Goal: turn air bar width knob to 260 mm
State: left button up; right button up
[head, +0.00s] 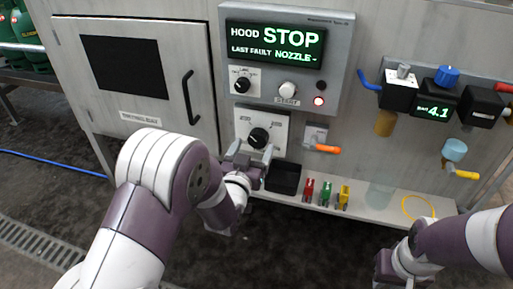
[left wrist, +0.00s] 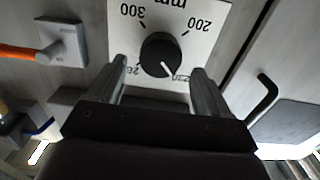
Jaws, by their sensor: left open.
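The air bar width knob (head: 258,138) is a round black knob on a white dial plate below the display panel. In the left wrist view the knob (left wrist: 160,55) shows upside down, with marks 300, 200, a partly hidden 26- and what looks like 230. Its white pointer line points down-right, toward the 230-like mark. My left gripper (head: 251,153) is open, its fingers apart on either side below the knob, not visibly closed on it. The fingers (left wrist: 158,78) also frame the knob in the left wrist view. My right gripper (head: 390,268) is at the lower right, its jaws unclear.
The display (head: 275,45) reads STOP. A smaller knob (head: 241,84) sits above the dial. An orange-handled lever (head: 326,149) is to the right. A black bin (head: 283,178) and coloured clips (head: 326,192) stand on the ledge below. A cabinet door handle (head: 189,98) is to the left.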

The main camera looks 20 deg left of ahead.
aim_at(257, 140)
pick_arm(q)
jog(key=w, duration=0.3)
jog(key=shift+f+b, duration=0.15)
jog(key=shift+b, duration=0.25)
jog(key=shift+w+d, duration=0.1)
jog(key=shift+w, duration=0.35)
pick_arm(e)
jog(key=shift+f, duration=0.8)
pick_arm(q)
jog(key=c, duration=1)
jog(key=shift+o, duration=0.2)
